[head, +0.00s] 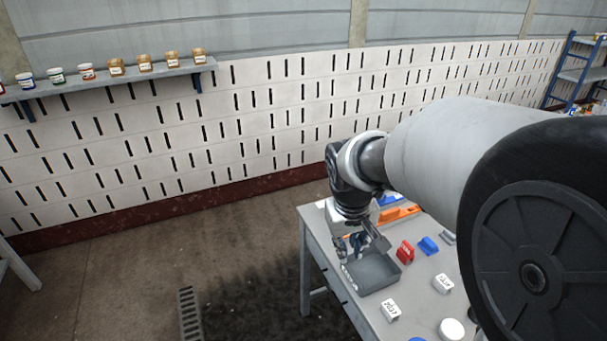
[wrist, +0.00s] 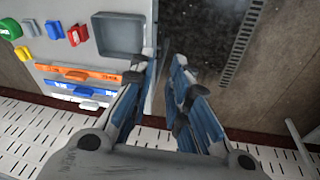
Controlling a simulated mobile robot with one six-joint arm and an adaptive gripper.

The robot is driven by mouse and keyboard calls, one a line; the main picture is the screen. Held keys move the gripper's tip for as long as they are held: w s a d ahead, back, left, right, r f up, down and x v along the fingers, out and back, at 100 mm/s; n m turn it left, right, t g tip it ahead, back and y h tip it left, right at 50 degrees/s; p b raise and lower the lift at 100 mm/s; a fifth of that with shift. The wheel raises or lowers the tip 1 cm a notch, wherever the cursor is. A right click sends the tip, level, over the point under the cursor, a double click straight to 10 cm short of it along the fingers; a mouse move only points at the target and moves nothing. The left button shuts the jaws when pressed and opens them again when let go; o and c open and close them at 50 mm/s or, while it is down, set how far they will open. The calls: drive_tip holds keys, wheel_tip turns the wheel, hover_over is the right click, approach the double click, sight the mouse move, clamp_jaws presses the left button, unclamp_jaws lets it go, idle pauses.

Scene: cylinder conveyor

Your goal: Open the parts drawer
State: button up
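My gripper (head: 358,246) hangs over the left edge of the grey table (head: 335,255), beside a grey tray (head: 375,272). In the wrist view my gripper (wrist: 161,65) is open, with a gap between its blue-padded fingers and nothing seen between them. Its fingertips straddle the table's edge in that picture, next to the tray (wrist: 120,36). A parts drawer cannot be made out clearly. Small dark marks show on the table's left side in the head view, but I cannot tell whether they are a handle. My arm hides part of the table.
A red block (head: 405,252), a blue block (head: 429,246), white labelled blocks (head: 390,310) and an orange piece (head: 399,214) lie on the table. A wall shelf (head: 120,80) with several jars hangs at the back left.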

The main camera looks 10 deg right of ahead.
drive_tip(key=w+f+g+p, duration=0.1)
drive_tip(key=w+f+p, duration=0.1)
drive_tip(key=w+f, duration=0.4)
drive_tip(key=n+p, duration=0.2)
drive_tip(key=p, duration=0.2)
approach(332, 294)
drive_tip(key=shift+g+h, duration=0.4)
drive_tip(key=f+b, duration=0.1)
drive_tip(key=f, duration=0.1)
drive_tip(key=w+f+b, duration=0.1)
drive_tip(key=f+b, duration=0.1)
drive_tip(key=f, duration=0.1)
drive_tip(key=f+b, duration=0.1)
drive_tip(key=f, duration=0.1)
drive_tip(key=shift+w+d+f, duration=0.25)
drive_tip(key=shift+w, duration=0.1)
drive_tip(key=shift+c, duration=0.2)
clamp_jaws()
drive_tip(key=shift+s, duration=0.15)
